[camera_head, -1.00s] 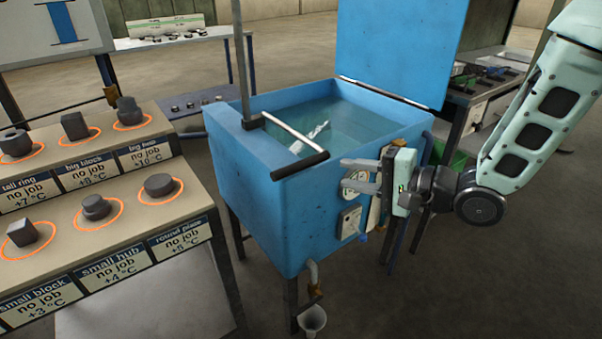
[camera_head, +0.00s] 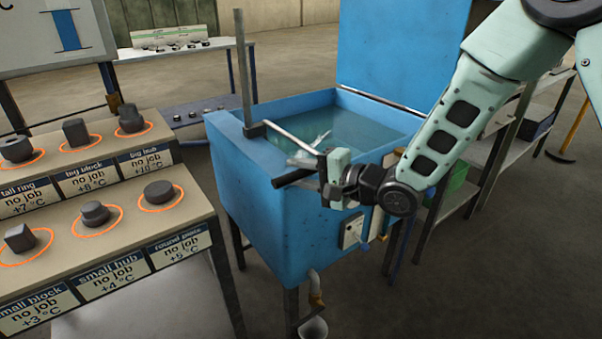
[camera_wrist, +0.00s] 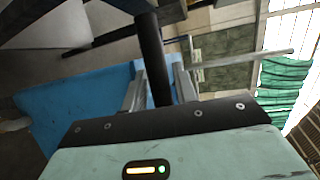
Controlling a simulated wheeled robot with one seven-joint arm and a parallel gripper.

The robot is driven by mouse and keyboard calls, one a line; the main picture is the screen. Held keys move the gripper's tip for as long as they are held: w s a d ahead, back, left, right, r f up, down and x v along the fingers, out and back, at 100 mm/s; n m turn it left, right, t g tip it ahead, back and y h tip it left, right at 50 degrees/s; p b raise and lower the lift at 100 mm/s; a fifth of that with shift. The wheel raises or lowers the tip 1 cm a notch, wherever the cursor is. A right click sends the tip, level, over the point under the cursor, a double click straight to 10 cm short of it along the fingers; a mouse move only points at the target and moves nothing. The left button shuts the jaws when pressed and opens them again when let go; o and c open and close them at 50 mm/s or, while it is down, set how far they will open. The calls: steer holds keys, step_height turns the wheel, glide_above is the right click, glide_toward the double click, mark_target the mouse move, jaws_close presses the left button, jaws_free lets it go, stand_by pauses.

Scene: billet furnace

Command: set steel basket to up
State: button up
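The steel basket's lever is a pale bar (camera_head: 290,136) running from an upright post to a black grip (camera_head: 292,178) at the front rim of the blue tank (camera_head: 250,205). The lever lies low, across the rim. A pale, blurred shape under the water may be part of the basket; the rest is hidden. My gripper (camera_head: 325,170) is at the grip's right end. In the wrist view the black grip (camera_wrist: 151,50) passes between the two fingers of my gripper (camera_wrist: 158,72), which stand apart on either side of it. Gaps seem to show beside the grip.
The upright post (camera_head: 243,70) rises at the tank's left side. The blue lid (camera_head: 400,45) stands open behind. A stepped rack (camera_head: 110,200) with several dark metal pieces stands at left. A drain spout (camera_head: 316,290) hangs below the tank, and a shelf bench is at right.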

jaws_close()
step_height(320, 180, up, 24)
steer(key=p, duration=2.1)
steer(key=shift+f, duration=0.15)
steer(key=shift+w, duration=0.15)
jaws_free()
steer(key=b+v, duration=0.1)
steer(key=v, duration=1.6)
steer(key=shift+s+d, duration=0.2)
